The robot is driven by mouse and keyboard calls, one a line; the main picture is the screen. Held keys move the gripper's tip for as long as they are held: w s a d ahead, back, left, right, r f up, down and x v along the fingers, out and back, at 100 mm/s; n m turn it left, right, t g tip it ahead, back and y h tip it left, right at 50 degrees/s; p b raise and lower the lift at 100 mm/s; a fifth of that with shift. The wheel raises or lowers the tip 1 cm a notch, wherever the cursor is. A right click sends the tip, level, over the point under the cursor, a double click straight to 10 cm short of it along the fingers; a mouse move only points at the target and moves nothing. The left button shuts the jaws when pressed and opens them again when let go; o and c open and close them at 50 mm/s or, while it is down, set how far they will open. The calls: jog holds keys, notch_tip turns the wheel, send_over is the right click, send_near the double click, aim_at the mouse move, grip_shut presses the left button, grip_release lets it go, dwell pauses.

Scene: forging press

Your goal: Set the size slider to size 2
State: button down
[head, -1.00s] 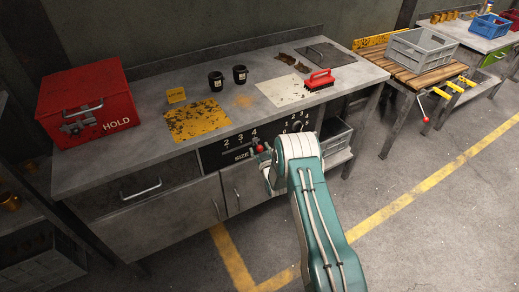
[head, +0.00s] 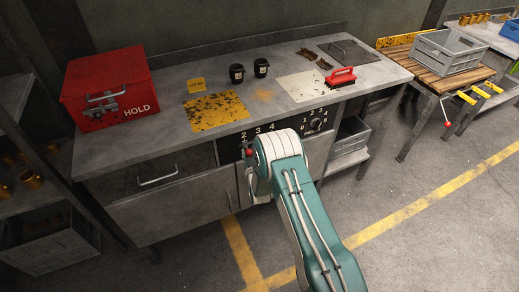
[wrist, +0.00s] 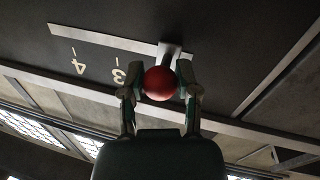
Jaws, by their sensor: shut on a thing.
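The size slider's red ball knob (wrist: 159,83) is between the two fingers of my gripper (wrist: 160,88) in the wrist view, and the fingers are closed on it. Its stem meets a pale slot strip (wrist: 100,38) on the dark panel. Labels 4 (wrist: 78,66) and 3 (wrist: 118,74) show left of the knob; the 2 is hidden there. In the head view the knob (head: 248,152) shows just below the 2 (head: 243,135). My arm hides part of the panel, so exact alignment with the 2 mark cannot be told.
A round dial (head: 315,124) sits on the panel right of my arm. Above is the workbench (head: 150,140) with a red HOLD box (head: 110,90), black cups and a red brush (head: 341,76). A drawer handle (head: 158,177) juts out at left.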

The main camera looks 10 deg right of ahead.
jog(key=shift+a, duration=0.2)
jog(key=c, duration=0.7)
grip_release()
jog(key=o, duration=0.4)
jog(key=shift+s+a, duration=0.1)
jog(key=shift+a, duration=0.05)
jog(key=shift+c, duration=0.2)
jog(key=shift+a, duration=0.15)
jog(key=shift+s+d, duration=0.15)
jog(key=shift+d, duration=0.1)
jog(key=shift+s+d, duration=0.1)
jog(key=shift+s, duration=0.25)
jog(key=s, duration=1.1)
jog(key=shift+d, duration=0.4)
